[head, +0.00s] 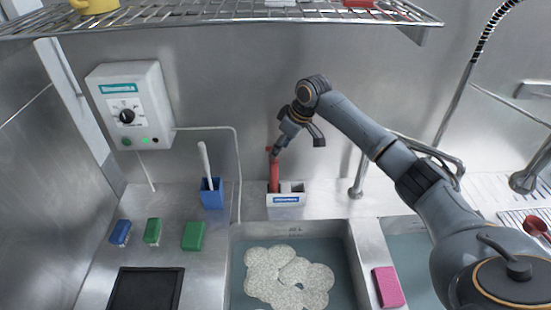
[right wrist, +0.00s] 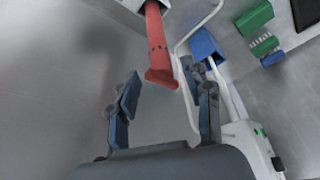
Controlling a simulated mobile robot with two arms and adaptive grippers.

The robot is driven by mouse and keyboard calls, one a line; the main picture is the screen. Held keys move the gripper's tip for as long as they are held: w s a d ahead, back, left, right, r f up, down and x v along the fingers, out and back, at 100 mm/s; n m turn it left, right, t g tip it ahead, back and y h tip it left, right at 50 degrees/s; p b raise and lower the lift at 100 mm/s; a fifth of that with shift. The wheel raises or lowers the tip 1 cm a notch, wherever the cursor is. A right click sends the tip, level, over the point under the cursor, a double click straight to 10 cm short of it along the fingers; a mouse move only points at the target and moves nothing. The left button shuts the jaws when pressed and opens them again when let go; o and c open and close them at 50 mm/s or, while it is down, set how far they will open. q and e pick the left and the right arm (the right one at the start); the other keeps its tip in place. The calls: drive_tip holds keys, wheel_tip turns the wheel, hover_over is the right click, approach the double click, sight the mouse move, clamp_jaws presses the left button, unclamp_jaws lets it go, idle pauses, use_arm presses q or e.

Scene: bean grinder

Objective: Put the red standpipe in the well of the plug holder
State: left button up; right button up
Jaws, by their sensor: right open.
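The red standpipe (head: 274,172) stands roughly upright in the left part of the plug holder (head: 286,200), a pale box with a blue label behind the sink. Its lower end is hidden inside the holder. In the right wrist view the standpipe (right wrist: 158,45) runs from the holder (right wrist: 133,4) at the top edge to its flared end. My right gripper (head: 298,146) is open, close to the standpipe's top. In the right wrist view its fingers (right wrist: 166,95) are spread and empty, with the flared end just beyond and between them, seemingly not touching. My left gripper is not in view.
A blue cup with a white-handled brush (head: 212,193) stands left of the holder. The sink basin (head: 345,232) in front holds pale rounded pieces. A pink sponge (head: 388,287) lies on the divider. A tap (head: 358,180) stands to the right, and a wire shelf (head: 220,18) hangs above.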

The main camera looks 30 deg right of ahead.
drive_tip(key=b+v, duration=0.1)
drive_tip(key=v, duration=0.4)
drive_tip(key=shift+s+d+r, duration=0.1)
drive_tip(key=shift+r, duration=0.3)
